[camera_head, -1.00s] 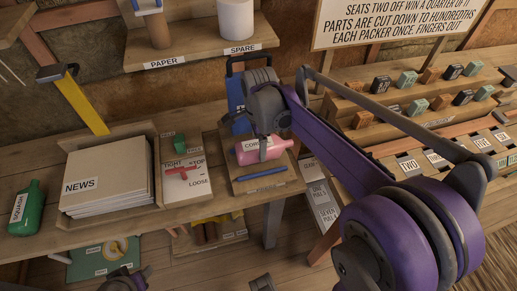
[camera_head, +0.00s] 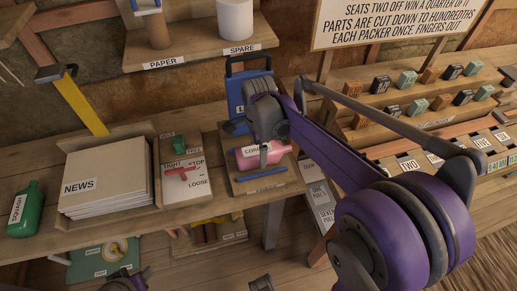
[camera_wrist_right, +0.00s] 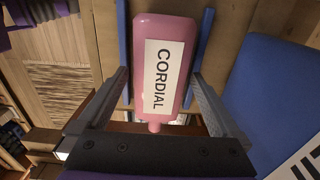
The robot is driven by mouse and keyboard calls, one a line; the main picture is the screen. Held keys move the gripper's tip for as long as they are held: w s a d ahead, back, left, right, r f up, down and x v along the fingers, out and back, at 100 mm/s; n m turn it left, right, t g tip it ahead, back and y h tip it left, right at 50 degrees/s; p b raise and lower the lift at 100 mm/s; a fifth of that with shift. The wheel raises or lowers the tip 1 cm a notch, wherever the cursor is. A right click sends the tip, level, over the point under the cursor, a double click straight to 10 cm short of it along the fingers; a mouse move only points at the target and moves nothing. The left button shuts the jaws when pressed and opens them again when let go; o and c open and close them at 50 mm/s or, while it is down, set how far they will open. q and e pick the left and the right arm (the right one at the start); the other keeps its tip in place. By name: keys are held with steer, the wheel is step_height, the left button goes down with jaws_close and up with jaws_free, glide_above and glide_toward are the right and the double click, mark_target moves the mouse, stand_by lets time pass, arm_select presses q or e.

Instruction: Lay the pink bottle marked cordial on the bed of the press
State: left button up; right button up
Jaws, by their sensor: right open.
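The pink bottle (camera_head: 278,150), labelled CORDIAL, lies on its side on the wooden bed (camera_head: 284,180) of the press, whose blue upright frame (camera_head: 236,93) stands behind. In the right wrist view the bottle (camera_wrist_right: 181,35) lies between two blue rails, its neck towards my wrist. My right gripper (camera_head: 264,155) is over the bottle. In the wrist view its open fingers (camera_wrist_right: 161,105) stand on either side of the bottle, with gaps visible. A purple and grey part at the bottom left, seemingly of my left arm (camera_head: 125,281), shows too little to tell its jaws.
A shelf (camera_head: 200,48) overhangs behind. Racks of small blocks (camera_head: 437,102) stand right, beyond my arm.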

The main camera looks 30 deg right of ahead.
mark_target(258, 157)
step_height(258, 157, up, 12)
steer(key=p, duration=0.1)
steer(key=s+a+f+n+t, duration=0.2)
steer(key=s+a+f+n, duration=0.1)
steer(key=s+f+n, duration=0.3)
steer(key=s+a+f+n+t, duration=0.3)
steer(key=s+f+n, duration=0.3)
steer(key=s+n, duration=0.4)
steer(key=n, duration=0.4)
steer(key=shift+s+a+f+n, duration=0.3)
steer(key=shift+s+a+f, duration=0.1)
